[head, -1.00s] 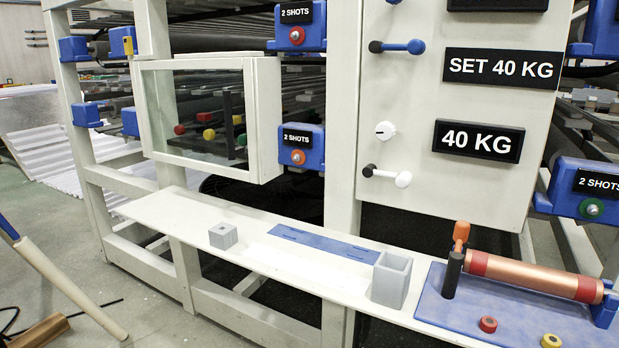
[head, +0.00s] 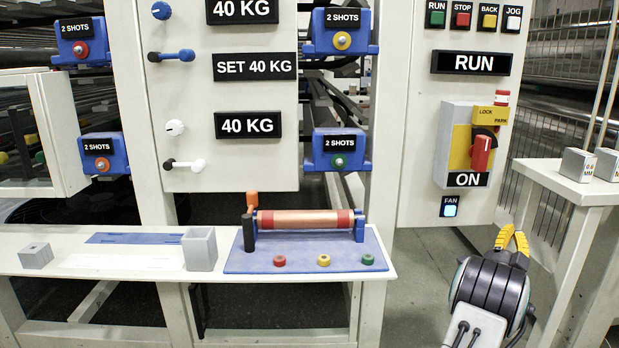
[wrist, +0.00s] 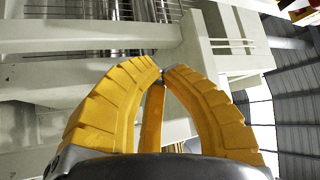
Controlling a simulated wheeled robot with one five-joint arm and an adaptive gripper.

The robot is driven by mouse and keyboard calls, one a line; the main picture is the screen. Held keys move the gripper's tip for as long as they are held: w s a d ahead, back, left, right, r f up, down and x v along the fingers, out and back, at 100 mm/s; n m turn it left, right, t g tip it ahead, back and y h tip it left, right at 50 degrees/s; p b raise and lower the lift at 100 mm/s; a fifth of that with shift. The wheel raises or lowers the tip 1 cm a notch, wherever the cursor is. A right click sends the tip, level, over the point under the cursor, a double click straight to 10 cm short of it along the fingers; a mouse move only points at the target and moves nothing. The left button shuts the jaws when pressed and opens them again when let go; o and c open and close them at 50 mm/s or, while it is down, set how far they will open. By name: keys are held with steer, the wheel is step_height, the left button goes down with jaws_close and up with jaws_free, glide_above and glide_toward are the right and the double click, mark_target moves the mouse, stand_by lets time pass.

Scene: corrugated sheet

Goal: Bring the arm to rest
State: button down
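My gripper (head: 513,236) shows at the lower right of the head view, its yellow fingers pointing up above the black and grey wrist. In the wrist view the ridged yellow fingers (wrist: 163,73) lean together and their tips meet or nearly meet. Nothing shows held between them. The gripper stands apart from the bench and the panels in the picture.
The white bench (head: 120,262) holds a blue board (head: 300,262) with a copper roller (head: 305,219) and coloured rings. A control panel (head: 450,110) with a red-handled switch stands behind my arm. A white table (head: 560,185) with grey blocks is at the right.

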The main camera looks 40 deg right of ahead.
steer(key=w+a+r+n+t+y+p, duration=0.25)
steer(key=w+a+r+p, duration=0.3)
steer(key=w, duration=0.35)
steer(key=w+a+r+n+t+y+p, duration=0.1)
steer(key=w+a+r+n+y+p, duration=0.3)
steer(key=w+a+r+p, duration=0.25)
steer(key=w+a+r+n+t+y+p, duration=0.1)
steer(key=w+a+r+n+y+p, duration=0.35)
steer(key=a, duration=0.65)
steer(key=w+a+r+n+y+p, duration=0.3)
steer(key=w+a+r+p, duration=0.25)
steer(key=a, duration=0.55)
steer(key=s+a+r+n+g+y+p, duration=0.1)
steer(key=s+a+r+n+p, duration=0.15)
steer(key=a, duration=0.35)
steer(key=s+a+r+n+y+p, duration=0.2)
steer(key=a+p, duration=0.2)
steer(key=a, duration=0.2)
steer(key=s+a+r+n+g+y+p, duration=0.1)
steer(key=s+a+r+n+p, duration=0.15)
steer(key=a, duration=0.35)
steer(key=s+a+r+n+g+y+p, duration=0.1)
steer(key=s+a+r+n+g+p, duration=0.1)
steer(key=s+a+p, duration=0.3)
steer(key=s+a+r+n+g+y+p, duration=0.1)
steer(key=s+a+n+g+y+p, duration=0.1)
steer(key=s+a+n+p, duration=0.3)
steer(key=shift+s+a+r+g+y, duration=0.4)
steer(key=shift+s+a, duration=1.25)
steer(key=shift+s, duration=2.05)
